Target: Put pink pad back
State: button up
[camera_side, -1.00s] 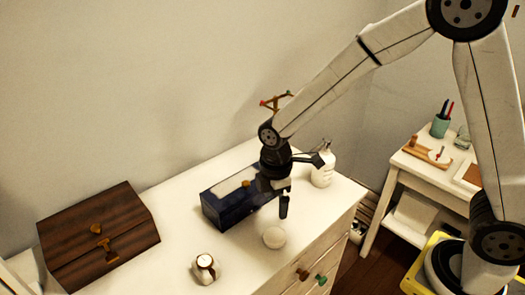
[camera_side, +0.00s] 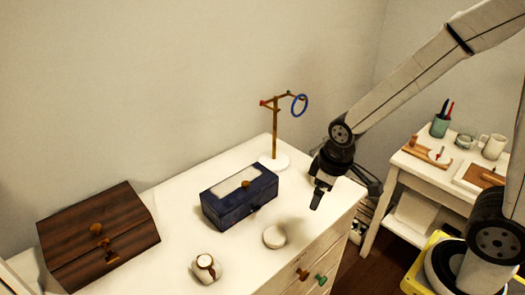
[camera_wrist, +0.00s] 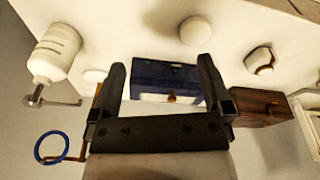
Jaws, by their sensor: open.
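No clearly pink pad shows in either view. A pale cream round pad-like disc (camera_side: 275,236) lies flat on the white dresser top, in front of the dark blue box (camera_side: 238,199). The disc also shows at the top of the wrist view (camera_wrist: 195,31). The blue box is shut, with a pale panel on its lid. My gripper (camera_side: 345,192) is open and empty above the right end of the dresser, right of the disc and apart from it. In the wrist view its two fingers (camera_wrist: 161,66) are spread, with the blue box (camera_wrist: 165,82) beyond them.
A stand (camera_side: 275,130) with a blue ring rises behind the box. A wooden chest (camera_side: 98,240) and a watch on a holder (camera_side: 205,268) are to the left. A white bottle (camera_wrist: 55,52) stands near my gripper. The side table (camera_side: 400,165) holds small items.

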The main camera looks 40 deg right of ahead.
jog(key=s+d+m, duration=0.2)
jog(key=m, duration=0.1)
jog(key=shift+s+t, duration=0.3)
jog(key=shift+s, duration=0.05)
dwell(1.0)
